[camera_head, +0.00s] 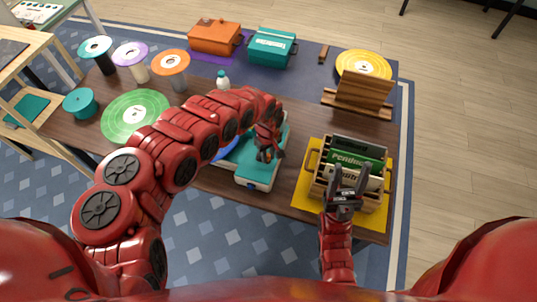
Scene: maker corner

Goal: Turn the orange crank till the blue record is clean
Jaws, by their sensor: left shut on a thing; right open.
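The blue record (229,154) lies in a teal and white machine (256,176) near the middle of the table. My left arm crosses over it, so only a sliver of the record shows and I cannot tell how clean it is. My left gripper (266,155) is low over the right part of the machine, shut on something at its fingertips. The orange crank is not clearly visible; the fingers hide that spot. My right gripper (348,178) is open and empty, in front of the wooden crate (322,185).
The crate holds several record sleeves and stands on a yellow mat (302,209). A green record (118,122) lies at the left, near spindles with discs. An orange case (214,36), a teal case (272,48), a yellow record (364,64) and a wooden stand (363,93) are at the back.

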